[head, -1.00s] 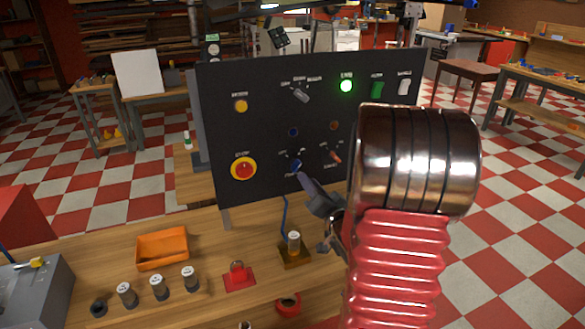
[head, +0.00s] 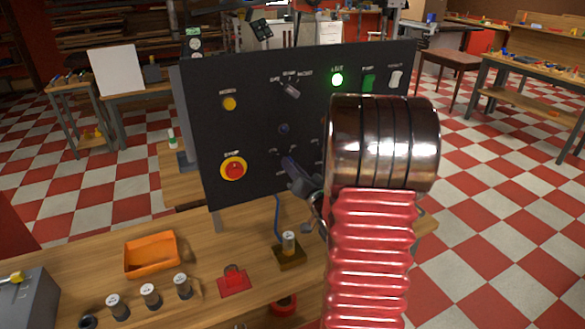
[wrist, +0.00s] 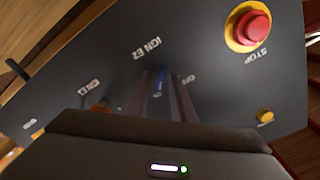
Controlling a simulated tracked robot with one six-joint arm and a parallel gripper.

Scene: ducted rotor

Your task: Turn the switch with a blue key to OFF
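The blue key (wrist: 162,77) stands on its switch in the dark control panel (head: 235,125), beside the label IGN E2 (wrist: 147,47), which appears upside down in the wrist view. Small position labels flank it; the one on the right seems to read OFF. My gripper (head: 287,160) is at the lower middle of the panel and hides the key in the head view. In the wrist view its two fingers (wrist: 163,88) stand on either side of the key with a narrow gap between them. I see no clear contact, and the key's exact angle is hard to tell.
A red STOP button (head: 233,169) on a yellow ring is left of the gripper. An orange-red key (wrist: 100,107) at IGN E1 is partly behind my gripper body. A green lamp (head: 337,79) is lit. An orange tray (head: 151,255) and several cylinders stand on the bench below.

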